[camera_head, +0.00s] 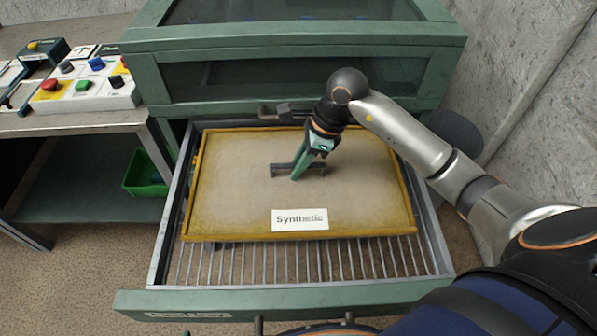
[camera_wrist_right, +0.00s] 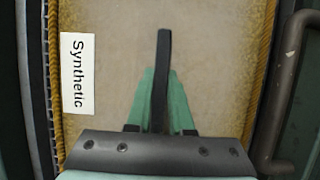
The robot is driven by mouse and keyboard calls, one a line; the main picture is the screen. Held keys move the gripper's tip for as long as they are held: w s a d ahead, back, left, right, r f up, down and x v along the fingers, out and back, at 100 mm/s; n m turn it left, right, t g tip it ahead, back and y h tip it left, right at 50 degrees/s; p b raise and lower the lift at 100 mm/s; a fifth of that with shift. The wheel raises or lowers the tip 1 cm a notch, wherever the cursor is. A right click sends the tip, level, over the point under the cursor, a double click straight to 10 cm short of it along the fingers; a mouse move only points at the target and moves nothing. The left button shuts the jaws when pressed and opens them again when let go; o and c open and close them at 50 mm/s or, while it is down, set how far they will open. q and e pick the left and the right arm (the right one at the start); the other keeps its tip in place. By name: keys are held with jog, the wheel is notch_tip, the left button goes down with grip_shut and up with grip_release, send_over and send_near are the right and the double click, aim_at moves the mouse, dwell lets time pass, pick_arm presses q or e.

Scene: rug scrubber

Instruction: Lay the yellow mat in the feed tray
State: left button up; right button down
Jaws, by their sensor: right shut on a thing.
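The yellow mat (camera_head: 245,205) has a beige face, a yellow-brown border and a white "Synthetic" label (camera_head: 299,219). It lies flat within the outline of the feed tray (camera_head: 437,262), toward the tray's back, with bare wire grid showing in front of it. Whether it rests on the grid or hangs slightly above, I cannot tell. My right gripper (camera_head: 298,173) points down at the mat's middle, shut on the dark bar handle (camera_head: 276,171). In the right wrist view the green fingers clasp the handle (camera_wrist_right: 163,50) above the mat (camera_wrist_right: 205,45). My left gripper is out of view.
The green machine (camera_head: 290,45) stands behind the pulled-out tray. A table at left carries a button panel (camera_head: 85,90) with coloured knobs. A green bin (camera_head: 145,172) sits beneath it. A grey wall (camera_head: 530,70) stands at right.

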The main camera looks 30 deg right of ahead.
notch_tip(320, 180, down, 3)
jog(key=shift+f, duration=0.1)
jog(key=shift+f, duration=0.3)
jog(key=shift+f+b, duration=0.3)
jog(key=shift+b, duration=0.25)
jog(key=c, duration=0.8)
grip_release()
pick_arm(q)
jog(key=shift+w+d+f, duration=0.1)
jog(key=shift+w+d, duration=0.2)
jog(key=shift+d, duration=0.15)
